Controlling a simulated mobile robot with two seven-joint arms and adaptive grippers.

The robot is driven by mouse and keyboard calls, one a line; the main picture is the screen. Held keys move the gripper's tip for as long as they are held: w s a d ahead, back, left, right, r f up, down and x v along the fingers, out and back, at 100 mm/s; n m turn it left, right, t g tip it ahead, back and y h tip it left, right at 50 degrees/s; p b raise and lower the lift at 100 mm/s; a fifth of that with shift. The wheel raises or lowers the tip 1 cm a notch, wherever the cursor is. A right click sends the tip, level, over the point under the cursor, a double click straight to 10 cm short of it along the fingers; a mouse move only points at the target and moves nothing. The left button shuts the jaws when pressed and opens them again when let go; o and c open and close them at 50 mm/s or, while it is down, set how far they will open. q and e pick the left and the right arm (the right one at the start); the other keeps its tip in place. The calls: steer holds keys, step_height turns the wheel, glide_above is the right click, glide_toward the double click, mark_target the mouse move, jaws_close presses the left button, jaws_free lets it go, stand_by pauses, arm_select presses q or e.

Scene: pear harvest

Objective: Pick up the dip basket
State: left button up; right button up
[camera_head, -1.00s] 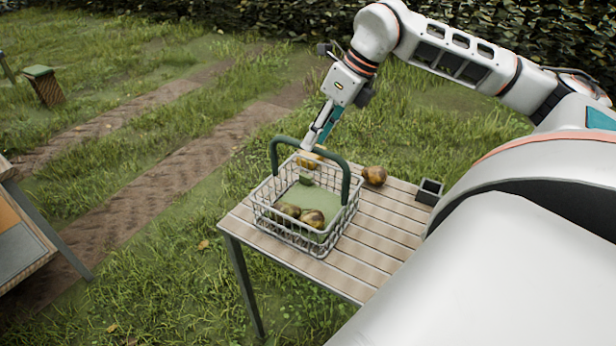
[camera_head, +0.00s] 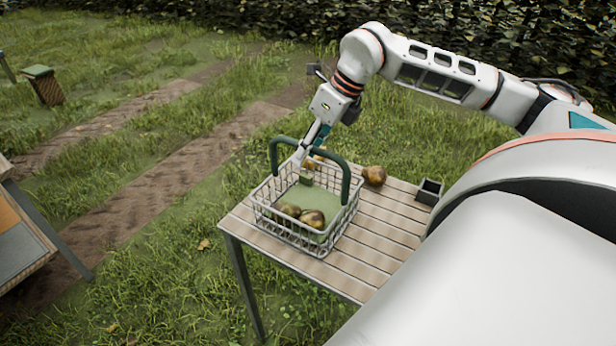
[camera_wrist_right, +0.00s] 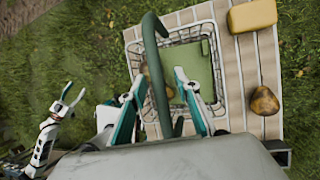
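The dip basket (camera_head: 290,240) is a white wire basket with a green arched handle (camera_head: 345,180), upright on a slatted table. Pears (camera_head: 312,218) lie on its green bottom. My right gripper (camera_head: 304,158) is over the far side of the basket, close to the handle's arch. In the right wrist view, the right gripper (camera_wrist_right: 160,82) is open, and the handle (camera_wrist_right: 155,65) runs between its fingers. I cannot tell how far below the fingertips it is. My left gripper (camera_wrist_right: 70,96) shows only in the wrist view, left of the table, apparently open and empty.
The slatted table (camera_head: 385,235) also holds a loose pear (camera_head: 375,176), a small dark box (camera_head: 429,191) and a yellow block (camera_wrist_right: 252,15) near the basket. Another table (camera_head: 25,255) stands at left. Grass and dirt tracks surround them.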

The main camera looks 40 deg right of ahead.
stand_by(0.3)
jaws_close()
